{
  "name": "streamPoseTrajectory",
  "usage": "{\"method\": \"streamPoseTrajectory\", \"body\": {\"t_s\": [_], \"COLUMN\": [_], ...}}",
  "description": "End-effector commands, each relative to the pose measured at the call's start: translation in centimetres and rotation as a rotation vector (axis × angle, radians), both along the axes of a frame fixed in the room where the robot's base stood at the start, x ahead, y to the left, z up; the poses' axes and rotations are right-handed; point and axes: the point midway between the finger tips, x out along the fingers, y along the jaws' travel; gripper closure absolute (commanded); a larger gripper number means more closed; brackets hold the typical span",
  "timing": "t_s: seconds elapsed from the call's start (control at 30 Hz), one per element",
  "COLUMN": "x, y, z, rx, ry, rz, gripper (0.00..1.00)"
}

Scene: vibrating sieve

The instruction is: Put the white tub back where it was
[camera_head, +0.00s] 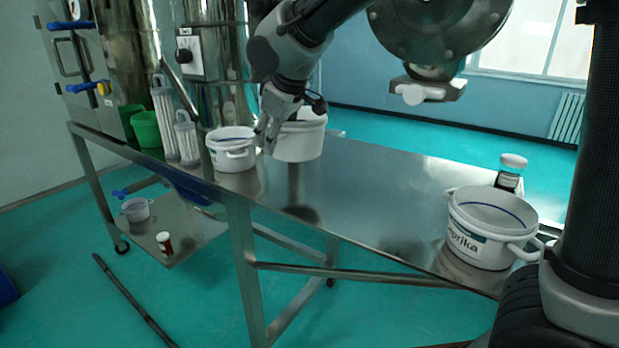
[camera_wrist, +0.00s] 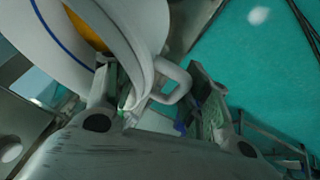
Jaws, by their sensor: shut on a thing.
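My gripper (camera_head: 268,128) is shut on a white tub (camera_head: 302,142) at its side handle, and the tub appears held upright above the steel table. In the wrist view, the tub (camera_wrist: 140,35) fills the upper left, with a blue line inside and a patch of yellow showing within. Its looped handle (camera_wrist: 177,78) lies between the fingers of my gripper (camera_wrist: 158,100). My wrist and fingers hide part of the tub in the head view. A dark reflection shows on the table below it.
Another white tub (camera_head: 232,153) stands close left of my gripper. Clear cylinders (camera_head: 187,138) and a green container (camera_head: 146,130) stand farther left. A paprika tub (camera_head: 482,246) and dark jar (camera_head: 509,178) stand at right. The table's middle (camera_head: 370,190) is clear.

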Motion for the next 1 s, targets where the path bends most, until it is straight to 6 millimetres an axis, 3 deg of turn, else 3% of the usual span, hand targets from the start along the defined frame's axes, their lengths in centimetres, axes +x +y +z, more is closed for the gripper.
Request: {"method": "streamPoseTrajectory", "body": {"t_s": [0.3, 0.6, 1.0], "x": [-0.1, 0.0, 0.0], "y": [0.0, -0.1, 0.0], "z": [-5.2, -9.1, -10.1], "rx": [-0.003, -0.004, 0.001], "ry": [0.001, 0.000, -0.001], "rz": [0.001, 0.001, 0.000], "gripper": [0.92, 0.92, 0.92]}}
